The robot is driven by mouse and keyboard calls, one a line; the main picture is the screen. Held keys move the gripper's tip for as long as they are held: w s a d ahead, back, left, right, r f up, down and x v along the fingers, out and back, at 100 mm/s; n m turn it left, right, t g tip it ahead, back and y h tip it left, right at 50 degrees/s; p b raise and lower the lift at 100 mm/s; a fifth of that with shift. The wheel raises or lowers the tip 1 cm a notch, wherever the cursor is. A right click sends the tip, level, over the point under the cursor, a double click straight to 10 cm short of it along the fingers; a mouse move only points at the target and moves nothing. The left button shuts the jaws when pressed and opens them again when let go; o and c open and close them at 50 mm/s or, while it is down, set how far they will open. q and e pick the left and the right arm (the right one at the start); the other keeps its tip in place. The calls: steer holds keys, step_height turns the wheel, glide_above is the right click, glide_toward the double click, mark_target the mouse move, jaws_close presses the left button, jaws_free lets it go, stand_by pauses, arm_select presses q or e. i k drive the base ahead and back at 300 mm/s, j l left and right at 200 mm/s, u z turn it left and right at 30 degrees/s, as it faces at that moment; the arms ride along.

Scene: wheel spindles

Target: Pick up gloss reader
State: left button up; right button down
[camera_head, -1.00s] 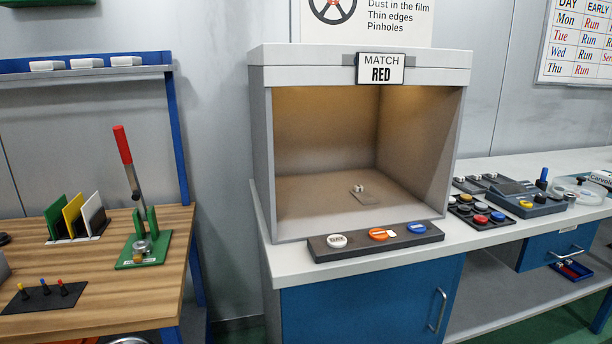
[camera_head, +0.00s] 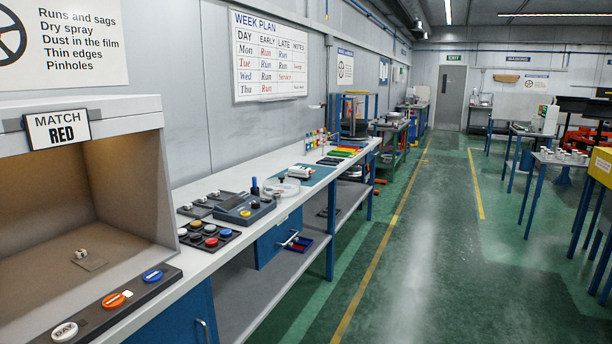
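No label reading gloss reader can be made out, so I cannot tell for sure which device it is. A small white device with a dark part (camera_head: 299,171) lies on a teal mat (camera_head: 318,176) on the long bench. Nearer on the same bench is a dark blue-grey instrument with a yellow button (camera_head: 244,208). A clear round dish (camera_head: 281,189) sits between them, beside a dark blue upright piece (camera_head: 255,187). Neither of my grippers is in view.
A light booth (camera_head: 130,170) marked MATCH RED stands at the left, with a button strip (camera_head: 115,302) in front. A tray of coloured round pieces (camera_head: 208,235) lies on the bench. The green floor aisle (camera_head: 400,270) is clear.

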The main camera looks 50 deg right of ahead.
mark_target(300, 173)
steer(key=z, duration=1.45)
